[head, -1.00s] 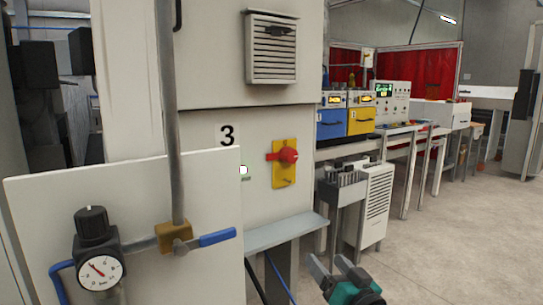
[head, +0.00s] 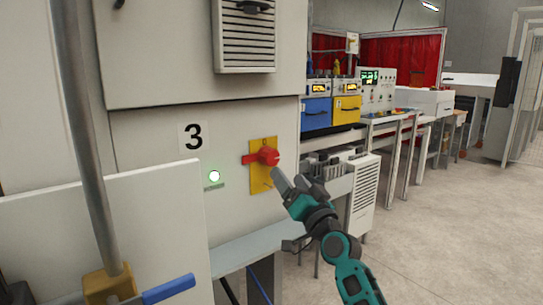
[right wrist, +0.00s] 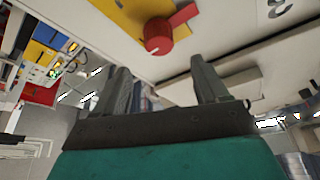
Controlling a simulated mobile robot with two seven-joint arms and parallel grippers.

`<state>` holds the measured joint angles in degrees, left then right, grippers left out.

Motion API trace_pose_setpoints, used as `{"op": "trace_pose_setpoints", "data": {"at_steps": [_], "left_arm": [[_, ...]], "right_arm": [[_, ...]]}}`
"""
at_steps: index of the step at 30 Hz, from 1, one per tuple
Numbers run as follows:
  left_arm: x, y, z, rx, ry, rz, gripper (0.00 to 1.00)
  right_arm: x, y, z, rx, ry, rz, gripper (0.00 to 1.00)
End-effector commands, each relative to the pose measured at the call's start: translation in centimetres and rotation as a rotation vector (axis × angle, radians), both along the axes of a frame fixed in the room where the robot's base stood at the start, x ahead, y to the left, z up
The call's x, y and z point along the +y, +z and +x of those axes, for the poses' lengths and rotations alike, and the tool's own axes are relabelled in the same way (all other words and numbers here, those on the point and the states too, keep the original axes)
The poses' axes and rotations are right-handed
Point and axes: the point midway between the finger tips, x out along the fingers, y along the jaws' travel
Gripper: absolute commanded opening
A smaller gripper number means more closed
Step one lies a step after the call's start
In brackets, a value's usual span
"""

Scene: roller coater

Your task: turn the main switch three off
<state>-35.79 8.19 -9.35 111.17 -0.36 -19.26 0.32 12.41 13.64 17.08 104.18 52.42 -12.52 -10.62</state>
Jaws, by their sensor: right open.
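The main switch three is a red rotary knob (head: 267,157) on a yellow plate (head: 262,183), on the grey cabinet beside a black number 3 (head: 193,137). Its red handle lies about level, sticking out to the left. My right gripper (head: 291,178) is open and empty, just below and to the right of the knob and apart from it. In the right wrist view the red knob (right wrist: 158,37) shows beyond the fingertips (right wrist: 161,68), near the top, with the yellow plate (right wrist: 122,14) behind it. My left gripper is not in view.
A lit green-white lamp (head: 214,176) is left of the switch. A grey ledge (head: 262,242) juts out below it. Floor at the right is clear.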

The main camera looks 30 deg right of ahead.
Motion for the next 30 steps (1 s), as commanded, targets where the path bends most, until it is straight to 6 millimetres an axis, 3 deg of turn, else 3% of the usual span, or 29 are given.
{"op": "trace_pose_setpoints", "data": {"at_steps": [9, 15, 29, 30], "left_arm": [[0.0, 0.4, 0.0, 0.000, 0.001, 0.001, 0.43], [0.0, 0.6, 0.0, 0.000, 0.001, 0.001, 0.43], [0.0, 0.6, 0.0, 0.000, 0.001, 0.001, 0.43], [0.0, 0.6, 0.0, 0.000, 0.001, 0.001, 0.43]], "right_arm": [[-0.6, 2.2, 5.7, -0.002, 0.000, 0.000, 0.73], [-0.8, 3.0, 8.0, 0.001, 0.001, -0.001, 0.73], [-0.9, 3.3, 8.9, 0.001, 0.000, -0.002, 0.73], [-0.9, 3.3, 8.9, 0.001, 0.000, -0.001, 0.69]]}}
